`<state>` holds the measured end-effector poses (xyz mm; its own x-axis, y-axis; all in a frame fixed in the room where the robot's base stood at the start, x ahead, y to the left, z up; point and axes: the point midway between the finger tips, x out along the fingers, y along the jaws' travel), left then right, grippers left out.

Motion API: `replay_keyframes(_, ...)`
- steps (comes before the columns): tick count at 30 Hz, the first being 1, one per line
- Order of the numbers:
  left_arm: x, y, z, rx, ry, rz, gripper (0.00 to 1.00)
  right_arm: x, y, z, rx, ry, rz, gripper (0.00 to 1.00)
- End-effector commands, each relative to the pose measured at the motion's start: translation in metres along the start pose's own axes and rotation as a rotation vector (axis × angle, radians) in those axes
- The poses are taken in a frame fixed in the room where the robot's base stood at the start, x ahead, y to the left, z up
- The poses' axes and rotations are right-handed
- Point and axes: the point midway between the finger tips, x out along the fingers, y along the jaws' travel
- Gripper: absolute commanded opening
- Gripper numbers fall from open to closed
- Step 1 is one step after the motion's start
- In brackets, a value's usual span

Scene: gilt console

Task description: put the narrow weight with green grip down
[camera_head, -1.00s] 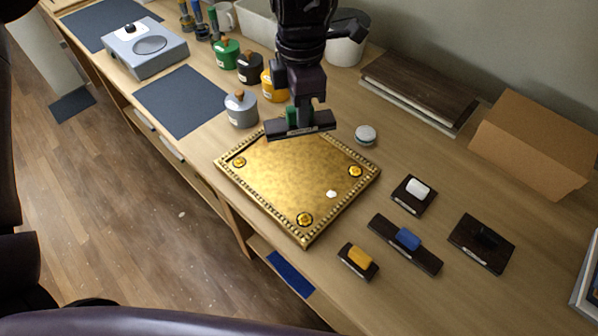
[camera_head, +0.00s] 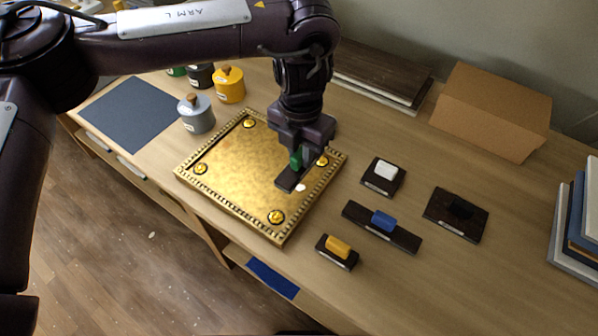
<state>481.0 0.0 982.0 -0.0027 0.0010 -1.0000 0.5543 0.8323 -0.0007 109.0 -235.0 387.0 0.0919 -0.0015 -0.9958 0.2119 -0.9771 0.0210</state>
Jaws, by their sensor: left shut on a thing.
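My left gripper (camera_head: 300,152) is shut on the narrow weight with green grip (camera_head: 287,181), a slim dark bar with its green grip between the fingers. The weight is over the right part of the gilt plate (camera_head: 235,160). I cannot tell whether its underside touches the plate. The gripper hides part of the grip, the bar and the plate's far right corner. My right gripper is not in view.
Weights with white (camera_head: 386,171), blue (camera_head: 382,222), yellow (camera_head: 338,247) and black (camera_head: 460,209) grips lie right of the plate. A grey canister (camera_head: 196,117) and a yellow one (camera_head: 229,86) stand behind. A cardboard box (camera_head: 490,110) stands at the back right.

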Motion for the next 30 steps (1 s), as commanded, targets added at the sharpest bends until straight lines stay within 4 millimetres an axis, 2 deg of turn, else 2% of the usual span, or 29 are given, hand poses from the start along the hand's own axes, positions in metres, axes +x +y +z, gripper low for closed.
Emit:
replay_keyframes(1, 0.011, -0.001, 0.0, -0.002, 0.002, -0.005, 0.0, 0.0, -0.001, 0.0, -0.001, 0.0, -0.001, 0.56)
replay_keyframes(3, 0.022, -0.001, 0.0, -0.001, 0.001, -0.003, 0.0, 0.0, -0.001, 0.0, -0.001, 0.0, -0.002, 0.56)
replay_keyframes(8, 0.034, 0.0, 0.0, 0.0, -0.001, -0.001, 0.0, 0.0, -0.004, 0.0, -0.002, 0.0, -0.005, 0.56)
replay_keyframes(15, 0.067, 0.0, 0.0, 0.0, 0.0, -0.002, 0.0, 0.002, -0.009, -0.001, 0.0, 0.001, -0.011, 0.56)
replay_keyframes(29, 0.076, 0.0, 0.001, 0.001, -0.002, 0.0, 0.0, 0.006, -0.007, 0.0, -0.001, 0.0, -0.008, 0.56)
replay_keyframes(30, 0.074, 0.0, 0.0, 0.001, -0.001, 0.001, 0.23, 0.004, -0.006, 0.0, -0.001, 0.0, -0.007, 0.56)
